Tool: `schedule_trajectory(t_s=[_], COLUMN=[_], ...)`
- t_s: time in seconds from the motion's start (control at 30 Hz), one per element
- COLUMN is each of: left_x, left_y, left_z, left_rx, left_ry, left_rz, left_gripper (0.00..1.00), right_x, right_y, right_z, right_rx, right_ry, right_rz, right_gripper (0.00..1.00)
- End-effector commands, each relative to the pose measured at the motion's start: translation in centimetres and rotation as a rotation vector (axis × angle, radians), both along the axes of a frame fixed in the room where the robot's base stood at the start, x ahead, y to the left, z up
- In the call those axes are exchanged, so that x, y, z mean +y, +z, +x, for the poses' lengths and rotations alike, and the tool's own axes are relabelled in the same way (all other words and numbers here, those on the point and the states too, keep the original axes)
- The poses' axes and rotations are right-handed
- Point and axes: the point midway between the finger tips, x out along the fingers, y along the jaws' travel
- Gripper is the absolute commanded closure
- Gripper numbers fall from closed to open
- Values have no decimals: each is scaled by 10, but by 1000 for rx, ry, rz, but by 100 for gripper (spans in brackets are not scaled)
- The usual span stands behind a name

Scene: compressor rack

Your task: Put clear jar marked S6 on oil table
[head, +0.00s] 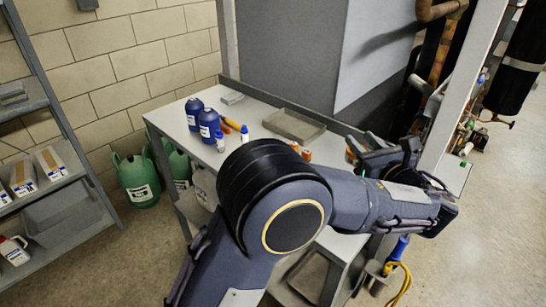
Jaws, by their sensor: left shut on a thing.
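The oil table is the light grey table (170,121) in the middle, with bottles and a tray on it. My left arm reaches across in front of it from the bottom. My left gripper (372,152) is at the table's right end, beside the grey upright post. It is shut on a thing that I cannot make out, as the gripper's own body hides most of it. I cannot pick out a clear jar or an S6 label. My right gripper is not in view.
Two blue jugs (209,125), small bottles and a shallow grey tray (294,124) stand on the table's back part. Its left front corner is bare. Green cans (138,180) stand on the floor at left. A shelf rack (45,195) is at far left. Pipes (436,10) rise at right.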

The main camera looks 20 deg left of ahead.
Motion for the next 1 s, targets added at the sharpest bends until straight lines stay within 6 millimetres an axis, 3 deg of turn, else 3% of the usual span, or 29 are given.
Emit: schedule_trajectory(t_s=[0.37,0.5,0.77,1.0], left_x=[82,99,115,121], left_y=[-40,-68,-88,-121], left_z=[-38,-46,-53,-56], left_rx=[2,3,0,2], left_ry=[4,3,2,1], left_rz=[2,4,3,4], left_gripper=[91,91,91,91], right_x=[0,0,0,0], right_y=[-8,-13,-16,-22], right_z=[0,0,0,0], right_rx=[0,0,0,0], right_ry=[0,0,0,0], right_rz=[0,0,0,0], right_gripper=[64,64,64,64])
